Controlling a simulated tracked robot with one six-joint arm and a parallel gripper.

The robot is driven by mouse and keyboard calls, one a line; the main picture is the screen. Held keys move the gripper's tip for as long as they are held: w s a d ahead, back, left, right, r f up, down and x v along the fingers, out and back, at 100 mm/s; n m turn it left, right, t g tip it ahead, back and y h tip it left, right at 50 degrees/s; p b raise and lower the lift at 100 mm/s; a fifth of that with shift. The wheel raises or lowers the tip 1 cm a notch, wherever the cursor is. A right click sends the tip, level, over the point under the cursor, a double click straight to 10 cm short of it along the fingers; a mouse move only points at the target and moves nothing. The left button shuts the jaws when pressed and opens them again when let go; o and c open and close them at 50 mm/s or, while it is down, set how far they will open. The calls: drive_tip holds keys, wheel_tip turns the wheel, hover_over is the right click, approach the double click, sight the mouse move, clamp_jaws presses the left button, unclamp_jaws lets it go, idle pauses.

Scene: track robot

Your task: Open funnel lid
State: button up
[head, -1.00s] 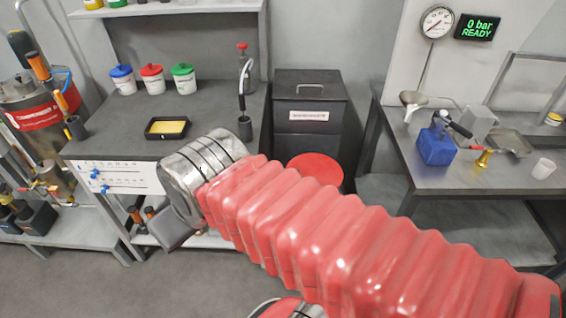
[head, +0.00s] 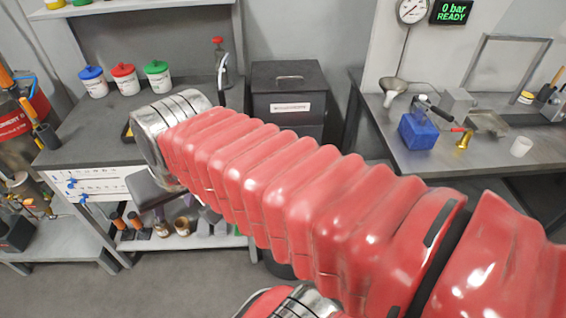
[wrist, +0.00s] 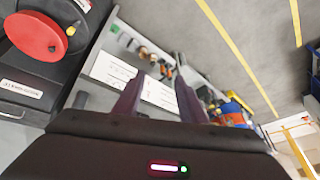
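A black cabinet (head: 287,80) with a handle stands behind my arm. The left bench (head: 75,135) holds several lidded jars. Grey floor is clear at lower left.

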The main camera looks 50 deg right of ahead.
drive_tip(key=w+d+f+m+g, duration=0.1)
drive_tip(key=w+d+f+m, duration=0.1)
drive_tip(key=w+d+m, duration=0.4)
drive_tip(key=w+d+f+m, duration=0.15)
drive_tip(key=d+m, duration=0.25)
drive_tip(key=d, duration=0.5)
drive_tip(key=w+d+f+m+g, duration=0.1)
drive_tip(key=w+d+f+m, duration=0.1)
drive_tip(key=w+d+m, duration=0.4)
drive_tip(key=s+d+f+m, duration=0.3)
drive_tip(key=d+f+m, duration=0.1)
drive_tip(key=d, duration=0.5)
drive_tip(key=s+d+f+m+y, duration=0.1)
drive_tip(key=d+f+m, duration=0.3)
drive_tip(key=d, duration=0.5)
drive_tip(key=s+d+f+m+t, duration=0.1)
drive_tip(key=s+d+f+m, duration=0.3)
drive_tip(key=d+f, duration=0.3)
drive_tip(key=d+m, duration=0.1)
drive_tip(key=d, duration=0.2)
drive_tip(key=shift+s+f+y, duration=0.25)
drive_tip(key=shift+s+y, duration=0.05)
drive_tip(key=shift+f, duration=0.1)
drive_tip(key=x, duration=1.3)
drive_tip(key=shift+w+f, duration=0.2)
drive_tip(key=shift+f, duration=0.05)
drive_tip(key=shift+c, duration=0.3)
clamp_jaws()
